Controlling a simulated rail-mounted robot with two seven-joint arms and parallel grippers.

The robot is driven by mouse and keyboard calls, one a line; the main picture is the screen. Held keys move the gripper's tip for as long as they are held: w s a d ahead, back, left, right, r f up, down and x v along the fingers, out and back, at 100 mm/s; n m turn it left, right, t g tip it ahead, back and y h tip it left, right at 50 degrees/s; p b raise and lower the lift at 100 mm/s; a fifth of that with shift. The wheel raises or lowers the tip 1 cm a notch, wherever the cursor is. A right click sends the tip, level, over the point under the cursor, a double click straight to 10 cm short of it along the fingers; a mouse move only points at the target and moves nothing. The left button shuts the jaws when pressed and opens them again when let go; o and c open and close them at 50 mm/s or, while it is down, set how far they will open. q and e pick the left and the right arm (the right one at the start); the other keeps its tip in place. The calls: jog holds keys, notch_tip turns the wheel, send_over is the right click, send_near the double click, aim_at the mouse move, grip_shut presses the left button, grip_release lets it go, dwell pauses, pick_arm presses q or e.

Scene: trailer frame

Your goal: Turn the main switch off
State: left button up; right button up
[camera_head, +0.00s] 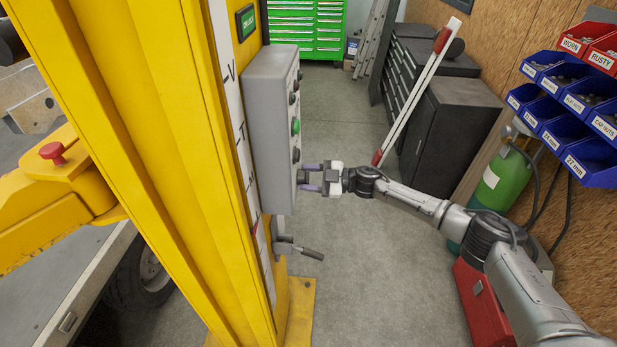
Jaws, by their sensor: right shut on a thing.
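A grey control box (268,125) is fixed to the side of the yellow post. A column of dark buttons and one green button (295,127) runs down its right-hand face. My right gripper (302,178) reaches in from the right, with its fingers against the lower part of that face. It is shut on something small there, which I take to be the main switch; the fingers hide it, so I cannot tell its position. My left gripper is not in view.
The yellow post (150,140) fills the left side. A lever (300,249) sticks out below the box. A red-and-white bar (418,92) leans on a dark cabinet (455,125). Blue bins (590,172), a green cylinder (497,185) and a red box (482,300) stand right. Open floor lies between.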

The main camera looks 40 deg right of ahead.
jog(key=n, duration=0.2)
jog(key=shift+n, duration=0.3)
jog(key=shift+n+b, duration=0.35)
jog(key=shift+n, duration=1.05)
jog(key=o, duration=0.9)
jog(key=shift+d, duration=0.1)
